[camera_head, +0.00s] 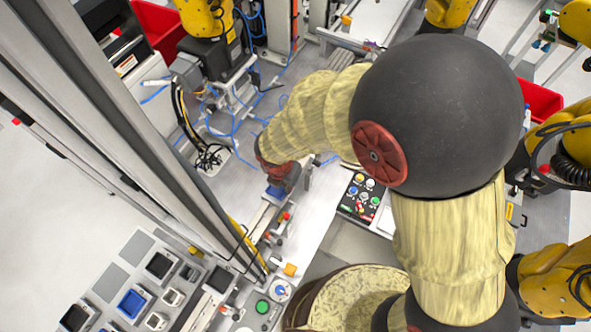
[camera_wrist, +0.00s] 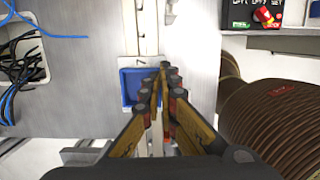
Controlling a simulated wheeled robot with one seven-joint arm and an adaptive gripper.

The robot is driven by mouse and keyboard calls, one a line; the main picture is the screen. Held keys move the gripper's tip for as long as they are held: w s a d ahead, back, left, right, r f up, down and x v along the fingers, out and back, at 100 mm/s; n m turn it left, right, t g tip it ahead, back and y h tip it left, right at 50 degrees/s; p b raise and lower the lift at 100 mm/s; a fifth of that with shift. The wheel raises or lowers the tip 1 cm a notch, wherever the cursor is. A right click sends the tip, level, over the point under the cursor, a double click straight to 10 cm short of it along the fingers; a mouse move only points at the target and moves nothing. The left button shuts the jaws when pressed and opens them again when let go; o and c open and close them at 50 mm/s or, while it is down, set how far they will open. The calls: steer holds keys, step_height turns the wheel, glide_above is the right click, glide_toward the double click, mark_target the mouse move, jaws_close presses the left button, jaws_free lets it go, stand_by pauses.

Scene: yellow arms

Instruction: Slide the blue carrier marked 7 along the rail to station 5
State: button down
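The blue carrier (camera_wrist: 130,86) looks like a shallow blue tray in a pale frame in the wrist view. It lies in line with the pale rail (camera_wrist: 147,30). In the head view a small blue patch (camera_head: 276,192), likely the carrier, shows just below my gripper (camera_head: 279,176). In the wrist view my gripper (camera_wrist: 158,85) points down over the carrier's right part, its fingers close together with a narrow gap. The fingers hide that part, so I cannot tell whether they touch or hold anything. I cannot read the 7 or any station number.
A black button panel (camera_head: 361,196) stands right of the rail. A brown ribbed cylinder (camera_wrist: 270,118) is close to the right of my gripper in the wrist view. Black and blue cables (camera_wrist: 22,65) lie at left. Colored buttons (camera_head: 272,299) stand near the bottom in the head view.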

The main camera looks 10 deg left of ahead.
steer(key=s, duration=0.2)
steer(key=s+a, duration=0.1)
steer(key=s, duration=0.1)
steer(key=s+a, duration=0.1)
steer(key=s, duration=0.1)
steer(key=shift+s+a+f+p, duration=0.15)
steer(key=shift+s+a+p, duration=0.1)
steer(key=shift+p, duration=0.15)
step_height(320, 180, up, 13)
steer(key=p, duration=0.2)
glide_above(276, 205)
steer(key=s, duration=0.3)
steer(key=shift+s+a+f, duration=0.15)
steer(key=shift+s, duration=0.05)
